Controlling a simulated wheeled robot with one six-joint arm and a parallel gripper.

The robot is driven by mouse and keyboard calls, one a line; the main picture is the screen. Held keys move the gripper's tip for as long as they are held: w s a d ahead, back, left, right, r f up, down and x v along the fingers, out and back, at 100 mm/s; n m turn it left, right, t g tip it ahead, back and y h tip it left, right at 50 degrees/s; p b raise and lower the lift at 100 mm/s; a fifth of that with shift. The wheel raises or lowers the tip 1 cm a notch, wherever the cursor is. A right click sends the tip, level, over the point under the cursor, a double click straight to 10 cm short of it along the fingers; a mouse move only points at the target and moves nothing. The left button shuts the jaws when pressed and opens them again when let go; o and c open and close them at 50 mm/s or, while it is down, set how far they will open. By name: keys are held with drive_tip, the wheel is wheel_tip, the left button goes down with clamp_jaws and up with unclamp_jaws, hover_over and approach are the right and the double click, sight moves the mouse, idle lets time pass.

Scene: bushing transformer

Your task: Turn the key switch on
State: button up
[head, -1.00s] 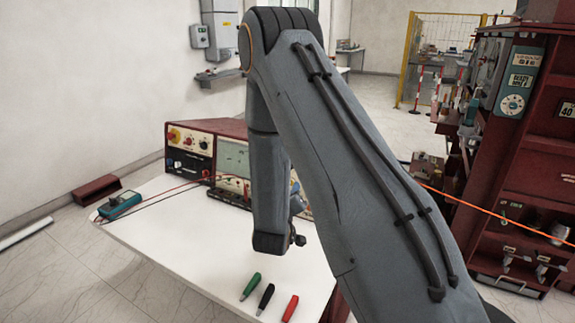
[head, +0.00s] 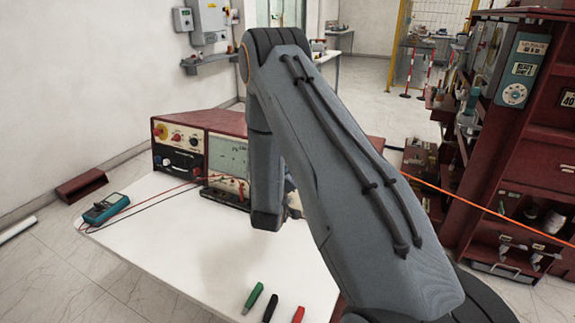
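A red-cased test set (head: 205,118) stands at the back of the white table. Its left panel (head: 178,140) carries a yellow-and-red knob, a red knob, a pale knob and dark sockets. A meter face (head: 227,157) is to the right of that panel, and my arm covers the rest of the front. I cannot make out which control is the key switch; it may be hidden or too small. My forearm hangs down in front of the test set, its lower end above the table. My gripper is hidden behind my arm, so its fingers do not show.
A blue multimeter (head: 103,209) with red and black leads lies at the table's left edge. Green (head: 253,298), black (head: 270,308) and red (head: 298,314) pens lie at the front. The white table (head: 190,255) is mostly bare. A red cabinet (head: 510,160) stands at right.

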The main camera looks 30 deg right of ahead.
drive_tip(key=shift+w+d, duration=0.3)
drive_tip(key=shift+w, duration=0.1)
clamp_jaws()
